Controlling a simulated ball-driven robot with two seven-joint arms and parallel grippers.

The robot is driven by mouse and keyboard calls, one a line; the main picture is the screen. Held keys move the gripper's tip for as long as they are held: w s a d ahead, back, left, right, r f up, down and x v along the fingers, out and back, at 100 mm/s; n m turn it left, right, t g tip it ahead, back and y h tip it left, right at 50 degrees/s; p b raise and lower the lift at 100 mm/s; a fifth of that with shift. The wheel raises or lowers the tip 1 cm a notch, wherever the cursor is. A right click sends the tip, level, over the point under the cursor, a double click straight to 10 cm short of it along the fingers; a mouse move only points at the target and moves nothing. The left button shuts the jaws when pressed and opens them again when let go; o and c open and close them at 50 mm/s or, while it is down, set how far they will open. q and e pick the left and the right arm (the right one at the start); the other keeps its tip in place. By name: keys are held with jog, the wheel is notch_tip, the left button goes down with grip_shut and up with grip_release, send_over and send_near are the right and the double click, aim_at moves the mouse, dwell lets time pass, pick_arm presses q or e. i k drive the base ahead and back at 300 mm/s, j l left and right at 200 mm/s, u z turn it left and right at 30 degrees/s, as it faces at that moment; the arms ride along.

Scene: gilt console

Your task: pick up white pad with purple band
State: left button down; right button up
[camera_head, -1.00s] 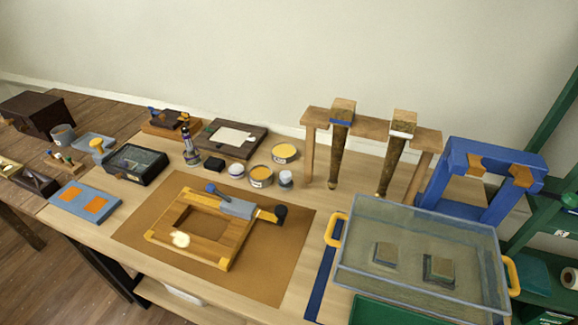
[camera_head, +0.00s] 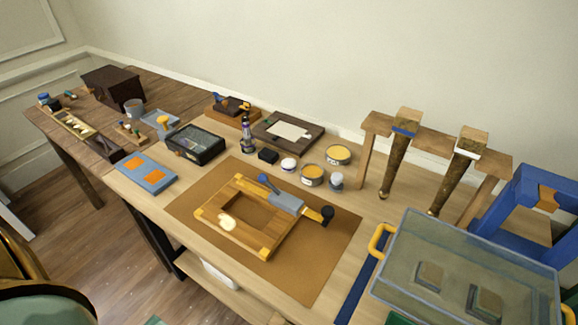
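I cannot clearly make out a purple band on any white pad. A small round white-topped thing (camera_head: 289,164) sits on the table just behind the brown mat, next to a black block. A pale cream pad-like thing (camera_head: 227,222) lies on the left part of the wooden frame (camera_head: 265,252). A white sheet or pad (camera_head: 289,130) lies on a dark board (camera_head: 268,134) at the back. Neither of my grippers is in view.
The brown mat (camera_head: 312,275) bears the frame and a grey-bladed tool (camera_head: 285,201). Yellow tins (camera_head: 338,154), a bottle (camera_head: 247,136) and a dark tray (camera_head: 194,145) stand behind it. A clear tank (camera_head: 400,280) and a rack with two legs (camera_head: 397,165) stand right.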

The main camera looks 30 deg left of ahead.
aim_at(288, 165)
jog(key=u, duration=1)
